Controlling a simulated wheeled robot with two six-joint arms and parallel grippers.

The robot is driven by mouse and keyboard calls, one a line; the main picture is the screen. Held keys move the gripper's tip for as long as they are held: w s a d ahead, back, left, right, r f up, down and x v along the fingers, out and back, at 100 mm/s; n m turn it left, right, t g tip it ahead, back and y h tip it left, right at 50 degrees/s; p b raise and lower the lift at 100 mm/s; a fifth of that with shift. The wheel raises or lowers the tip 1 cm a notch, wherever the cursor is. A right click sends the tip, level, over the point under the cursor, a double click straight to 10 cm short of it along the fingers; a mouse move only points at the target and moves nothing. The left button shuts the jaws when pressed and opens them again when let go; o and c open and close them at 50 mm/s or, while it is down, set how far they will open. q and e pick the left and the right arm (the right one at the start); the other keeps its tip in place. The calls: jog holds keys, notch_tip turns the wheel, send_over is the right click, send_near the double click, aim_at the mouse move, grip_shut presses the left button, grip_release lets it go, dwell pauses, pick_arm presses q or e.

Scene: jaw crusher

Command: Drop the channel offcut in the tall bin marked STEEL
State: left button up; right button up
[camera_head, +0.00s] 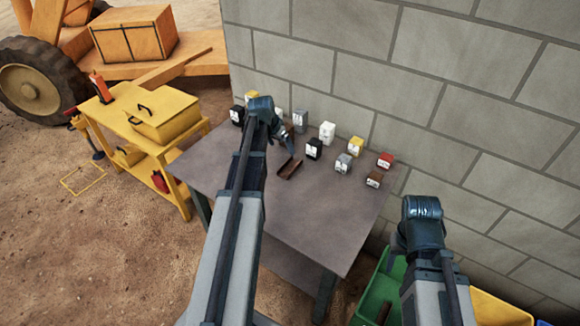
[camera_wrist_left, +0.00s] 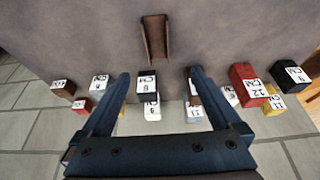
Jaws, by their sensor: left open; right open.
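The channel offcut (camera_head: 290,169) is a short rust-brown U-shaped piece lying on the grey table (camera_head: 300,220). It also shows in the left wrist view (camera_wrist_left: 154,40), open side up, ahead of the fingers. My left gripper (camera_head: 289,150) is over the table just behind the offcut; in the left wrist view its two fingers (camera_wrist_left: 158,74) are apart with nothing held between them. My right arm is at the lower right and its gripper is hidden. No bin with a readable STEEL mark shows.
Several small labelled blocks (camera_head: 327,132) stand along the table's back, near the block wall (camera_head: 400,60). A green bin (camera_head: 366,281) and a yellow bin (camera_head: 500,308) stand right of the table, partly cut off. A yellow cart (camera_head: 160,120) stands left.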

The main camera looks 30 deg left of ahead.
pick_arm(q)
jog(key=b, duration=0.8)
send_near(291, 167)
jog(key=shift+w+a+f, duration=0.1)
jog(key=shift+w+f, duration=0.15)
jog(key=shift+f, duration=0.2)
jog(key=b+x, duration=0.5)
jog(key=shift+s+d+f, duration=0.15)
jog(key=shift+d, duration=0.1)
grip_shut()
